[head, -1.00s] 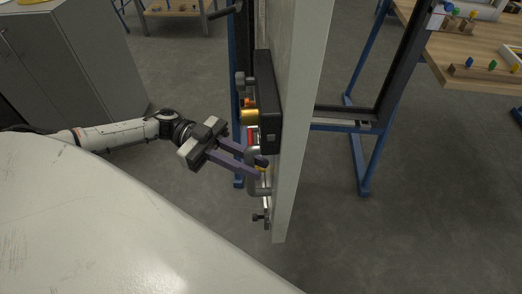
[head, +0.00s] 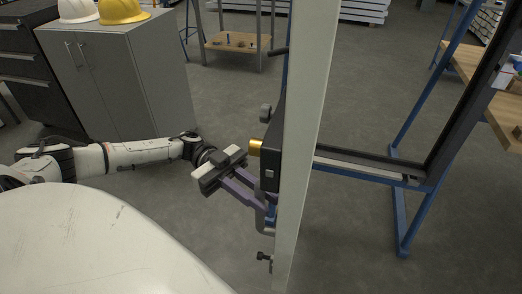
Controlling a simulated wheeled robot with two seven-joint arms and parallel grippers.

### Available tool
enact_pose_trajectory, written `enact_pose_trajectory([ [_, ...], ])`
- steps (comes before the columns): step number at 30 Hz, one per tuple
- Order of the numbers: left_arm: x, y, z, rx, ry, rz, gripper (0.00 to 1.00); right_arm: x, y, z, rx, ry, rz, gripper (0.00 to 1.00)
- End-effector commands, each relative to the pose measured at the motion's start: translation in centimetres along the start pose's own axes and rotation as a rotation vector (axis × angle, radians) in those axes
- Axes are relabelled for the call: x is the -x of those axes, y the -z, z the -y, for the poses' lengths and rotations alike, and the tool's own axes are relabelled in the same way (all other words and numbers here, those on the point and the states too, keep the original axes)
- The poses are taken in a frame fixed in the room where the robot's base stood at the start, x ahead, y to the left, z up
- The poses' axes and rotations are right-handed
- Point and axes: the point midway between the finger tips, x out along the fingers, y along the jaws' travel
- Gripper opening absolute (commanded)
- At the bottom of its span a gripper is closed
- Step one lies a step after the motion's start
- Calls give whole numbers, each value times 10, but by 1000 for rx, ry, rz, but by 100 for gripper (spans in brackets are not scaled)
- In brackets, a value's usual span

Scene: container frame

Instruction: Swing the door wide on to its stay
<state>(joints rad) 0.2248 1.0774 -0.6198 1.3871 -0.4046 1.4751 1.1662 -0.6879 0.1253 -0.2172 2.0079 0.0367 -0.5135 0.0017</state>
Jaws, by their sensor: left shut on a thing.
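The door (head: 306,140) is a tall pale panel, seen nearly edge-on and standing out from its dark frame (head: 372,168). A black lock box (head: 271,170) with a brass cylinder (head: 255,147) is on its left face. My left gripper (head: 268,212) reaches in from the left, its purple fingers shut on the grey door handle (head: 265,228) below the lock box. The fingertips are partly hidden against the handle. A small dark fitting (head: 264,257) sits lower on the door. I cannot make out the stay. My right gripper is not in view.
Blue legs (head: 402,210) carry the frame at right. A grey cabinet (head: 120,85) with white and yellow helmets stands at back left, beside a dark drawer unit (head: 22,60). A wooden table (head: 510,120) is at far right. Floor between cabinet and door is clear.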

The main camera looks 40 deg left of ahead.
Motion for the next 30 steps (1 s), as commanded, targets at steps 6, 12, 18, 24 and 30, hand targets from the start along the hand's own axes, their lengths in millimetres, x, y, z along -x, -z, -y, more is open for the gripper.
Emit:
enact_pose_trajectory([
  [6, 0, -1, 0, 1, 1, 2, 25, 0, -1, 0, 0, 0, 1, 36],
  [12, 2, -1, 0, 0, 1, 1, 25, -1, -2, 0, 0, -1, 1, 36],
  [18, 28, -2, 1, 0, 5, 4, 25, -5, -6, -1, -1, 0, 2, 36],
  [24, 69, -3, 1, -1, 5, 4, 25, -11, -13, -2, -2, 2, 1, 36],
  [30, 96, -2, 1, 0, 4, 3, 25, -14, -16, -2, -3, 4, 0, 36],
])
